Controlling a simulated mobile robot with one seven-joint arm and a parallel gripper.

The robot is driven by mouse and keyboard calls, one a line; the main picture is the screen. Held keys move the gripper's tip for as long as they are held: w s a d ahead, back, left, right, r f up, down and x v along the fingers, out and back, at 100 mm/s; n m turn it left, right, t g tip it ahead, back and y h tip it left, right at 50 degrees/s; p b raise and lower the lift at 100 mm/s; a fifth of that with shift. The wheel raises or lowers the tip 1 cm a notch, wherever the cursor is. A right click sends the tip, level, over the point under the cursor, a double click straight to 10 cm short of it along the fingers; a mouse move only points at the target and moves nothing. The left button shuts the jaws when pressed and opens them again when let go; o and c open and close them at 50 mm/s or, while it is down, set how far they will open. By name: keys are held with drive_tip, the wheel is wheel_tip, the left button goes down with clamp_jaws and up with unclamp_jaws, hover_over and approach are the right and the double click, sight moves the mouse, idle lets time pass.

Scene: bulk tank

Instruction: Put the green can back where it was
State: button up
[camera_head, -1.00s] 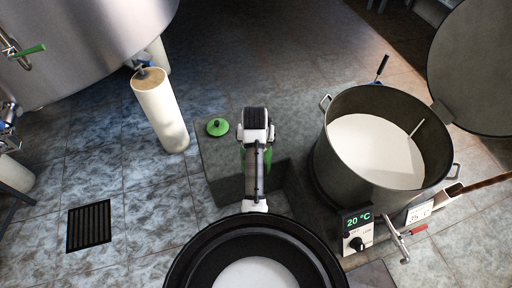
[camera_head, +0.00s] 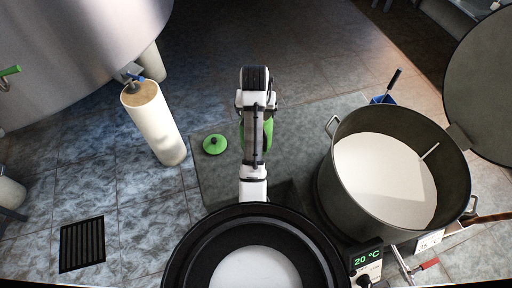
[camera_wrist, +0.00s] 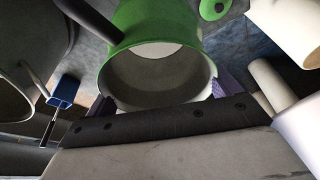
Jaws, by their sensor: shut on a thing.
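The green can (camera_wrist: 150,22) fills the top middle of the wrist view, with its round open mouth facing the camera. My gripper (camera_wrist: 165,105) is shut on the can near its rim, with one purple-grey finger on each side. In the head view my gripper (camera_head: 256,95) is seen from above, and my arm hides most of the can; green edges (camera_head: 267,134) show beside it. The can's green lid (camera_head: 215,144) with a dark knob lies to the left on a grey slab. It also shows in the wrist view (camera_wrist: 213,8).
A large steel pot (camera_head: 340,190) of white liquid stands at right, its round lid (camera_head: 483,85) raised behind it. A blue item (camera_head: 384,99) lies behind the pot. A floor drain (camera_head: 82,245) is at lower left.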

wheel_tip(320, 180, down, 19)
drive_tip(key=shift+f+p, duration=0.15)
drive_tip(key=shift+p, duration=0.55)
drive_tip(key=shift+f, duration=0.1)
drive_tip(key=o, duration=1.8)
drive_tip(key=shift+s+f, duration=0.1)
drive_tip(key=v, duration=1.2)
drive_tip(key=shift+a, duration=0.1)
